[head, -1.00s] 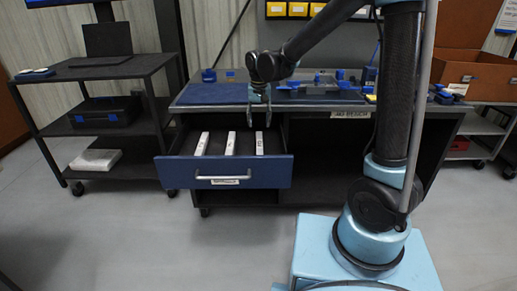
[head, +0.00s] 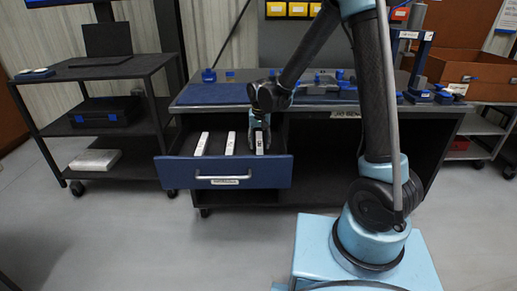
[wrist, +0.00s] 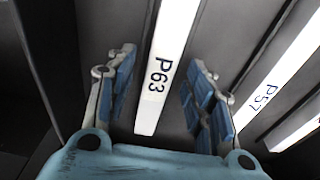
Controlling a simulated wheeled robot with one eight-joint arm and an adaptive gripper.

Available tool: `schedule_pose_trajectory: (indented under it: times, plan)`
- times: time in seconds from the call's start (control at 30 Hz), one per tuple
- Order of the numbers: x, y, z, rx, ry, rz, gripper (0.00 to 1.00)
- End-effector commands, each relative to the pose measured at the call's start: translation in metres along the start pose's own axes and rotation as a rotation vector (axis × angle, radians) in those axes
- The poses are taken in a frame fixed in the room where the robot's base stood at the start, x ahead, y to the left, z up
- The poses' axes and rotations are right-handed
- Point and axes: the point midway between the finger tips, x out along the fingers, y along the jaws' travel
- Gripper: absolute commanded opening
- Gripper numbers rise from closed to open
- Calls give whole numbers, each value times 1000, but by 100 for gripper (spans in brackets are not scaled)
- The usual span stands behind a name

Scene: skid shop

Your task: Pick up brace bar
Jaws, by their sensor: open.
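White brace bars lie in the open blue-fronted drawer (head: 270,172). In the head view there are three: a left bar (head: 201,144), a middle bar (head: 230,144) and a right bar (head: 260,143). My gripper (head: 260,134) is down in the drawer at the right bar. In the wrist view my open gripper (wrist: 160,88) has its blue-padded fingers either side of a bar marked P63 (wrist: 163,50), with a gap on each side. A bar marked P57 (wrist: 275,82) lies to the right, and part of another bar (wrist: 296,130) shows beyond it.
The workbench top (head: 215,94) above the drawer holds blue fixtures. A dark shelf cart (head: 100,68) stands at left. An orange-brown box (head: 465,75) stands at right. The floor (head: 120,230) before the drawer is clear.

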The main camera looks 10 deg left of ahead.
Motion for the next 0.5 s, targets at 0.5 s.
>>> schedule_pose_trajectory:
  times: [0.5]
  plan:
    - [7,0,0,0,0,0,14]
